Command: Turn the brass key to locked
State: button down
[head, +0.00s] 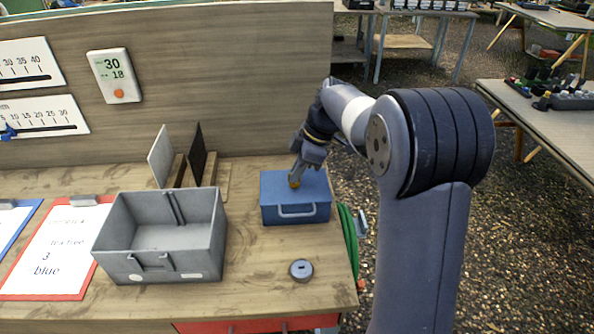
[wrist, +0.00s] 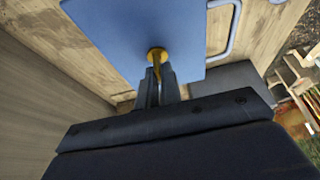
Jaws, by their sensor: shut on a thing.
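The brass key (wrist: 157,55) stands in the top of a closed blue box (head: 292,191). In the head view only a small yellow bit of the key (head: 293,183) shows below my gripper (head: 298,174). In the wrist view my gripper (wrist: 157,80) is shut on the key, one finger on each side of it. The blue box top (wrist: 140,22) fills the upper middle of that view. The fingers hide part of the key, and I cannot read any lock marking or tell which way the key is turned.
An open grey metal bin (head: 160,238) stands left of the box. A round grey disc (head: 301,270) with a slot lies in front of it. A green coil (head: 348,240) hangs at the bench's right edge. A panel (head: 240,80) rises behind.

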dwell(0.5)
jog(key=c, duration=1.6)
grip_release()
jog(key=v, duration=1)
jog(key=shift+r, duration=0.4)
jog(key=shift+d+f, duration=0.1)
jog(key=x, duration=1.1)
jog(key=shift+d, duration=0.1)
